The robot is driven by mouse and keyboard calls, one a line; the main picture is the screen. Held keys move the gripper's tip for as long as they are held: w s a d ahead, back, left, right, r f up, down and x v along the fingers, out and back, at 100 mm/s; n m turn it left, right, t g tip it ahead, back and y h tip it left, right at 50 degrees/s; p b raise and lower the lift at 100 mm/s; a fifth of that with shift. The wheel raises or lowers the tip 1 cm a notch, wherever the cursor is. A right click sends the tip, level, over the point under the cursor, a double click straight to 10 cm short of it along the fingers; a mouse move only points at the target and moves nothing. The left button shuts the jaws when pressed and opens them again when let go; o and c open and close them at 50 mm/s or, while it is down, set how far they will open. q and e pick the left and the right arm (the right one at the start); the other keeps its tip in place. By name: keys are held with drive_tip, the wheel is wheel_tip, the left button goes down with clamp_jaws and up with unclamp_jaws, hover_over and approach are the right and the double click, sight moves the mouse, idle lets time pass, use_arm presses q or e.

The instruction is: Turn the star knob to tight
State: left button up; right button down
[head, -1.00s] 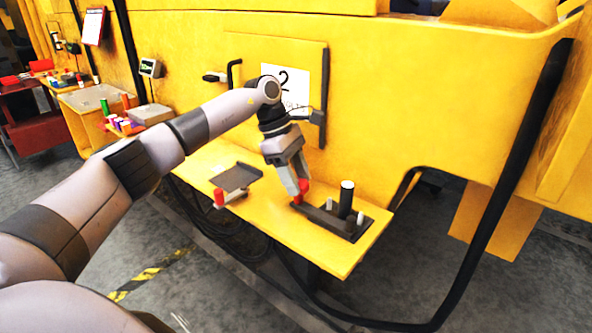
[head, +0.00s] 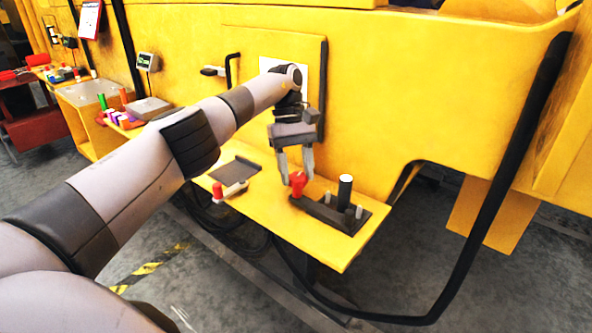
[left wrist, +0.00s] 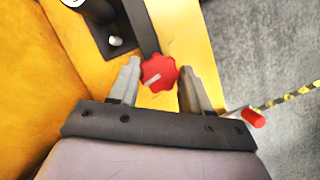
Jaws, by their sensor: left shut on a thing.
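The red star knob (head: 298,180) stands at the left end of a dark fixture (head: 325,212) on the yellow shelf. In the left wrist view the star knob (left wrist: 158,72) is lobed and carries a pale mark pointing to the lower left. My left gripper (head: 296,174) points down at it, with one finger on each side. In the left wrist view my left gripper (left wrist: 160,80) is shut on the knob's sides. I cannot read any tight marking. My right gripper is in neither view.
A dark post (head: 345,192) rises from the fixture to the right of the knob. A dark plate (head: 235,171) with a red-ended part (head: 218,191) stands to the left. The yellow wall (head: 400,90) is close behind. The shelf's front strip is clear.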

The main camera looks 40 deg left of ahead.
use_arm(q)
drive_tip(key=shift+m, duration=0.5)
idle(0.3)
drive_tip(key=o, duration=1)
drive_tip(key=shift+r, duration=0.15)
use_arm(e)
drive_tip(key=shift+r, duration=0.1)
